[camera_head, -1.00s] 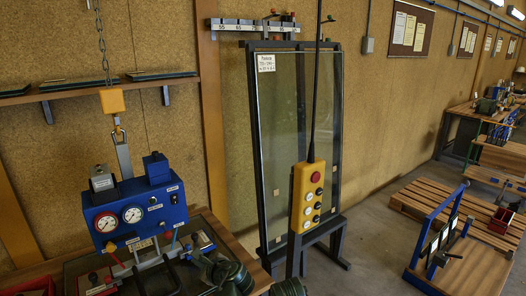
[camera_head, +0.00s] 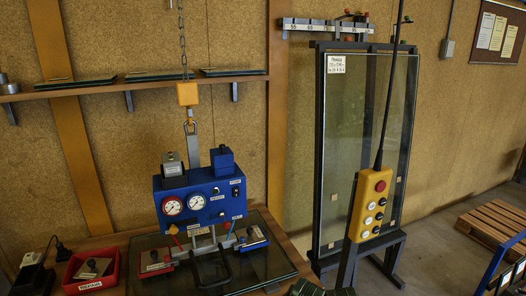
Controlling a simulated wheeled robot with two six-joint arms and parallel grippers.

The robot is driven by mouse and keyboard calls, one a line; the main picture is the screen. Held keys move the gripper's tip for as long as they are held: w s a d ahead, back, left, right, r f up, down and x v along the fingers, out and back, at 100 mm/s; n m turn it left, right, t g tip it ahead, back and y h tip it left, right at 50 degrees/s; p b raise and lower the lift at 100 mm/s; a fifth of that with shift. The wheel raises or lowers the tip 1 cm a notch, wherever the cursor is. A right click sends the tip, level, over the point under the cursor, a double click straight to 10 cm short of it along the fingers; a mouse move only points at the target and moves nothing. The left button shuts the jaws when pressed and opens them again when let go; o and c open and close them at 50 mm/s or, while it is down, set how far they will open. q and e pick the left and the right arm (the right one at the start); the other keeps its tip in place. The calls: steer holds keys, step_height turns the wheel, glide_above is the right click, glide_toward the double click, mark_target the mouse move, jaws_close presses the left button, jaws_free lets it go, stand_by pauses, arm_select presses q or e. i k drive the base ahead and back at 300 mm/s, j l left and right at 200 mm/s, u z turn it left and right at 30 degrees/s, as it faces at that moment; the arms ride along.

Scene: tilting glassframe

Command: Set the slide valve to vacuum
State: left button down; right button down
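The blue vacuum lifter unit (camera_head: 190,187) hangs in the left middle of the head view on a chain with a yellow block (camera_head: 187,94). Its front has two round gauges, a left one (camera_head: 172,206) and a right one (camera_head: 197,201), plus small labels and dark controls at the right (camera_head: 235,192). Small coloured handles, one at the left (camera_head: 173,229), show below the body. I cannot tell which part is the slide valve or how it is set; the labels are too small to read. Neither gripper is in view.
Below the unit is a glass pane (camera_head: 275,262) on a wooden table. A red tray (camera_head: 68,277) stands at left. A yellow push-button pendant (camera_head: 370,205) hangs before a framed glass pane (camera_head: 345,120). A shelf (camera_head: 90,87) runs behind. A pallet (camera_head: 495,222) lies right.

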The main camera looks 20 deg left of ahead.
mark_target(173, 229)
steer(key=u, duration=1.25)
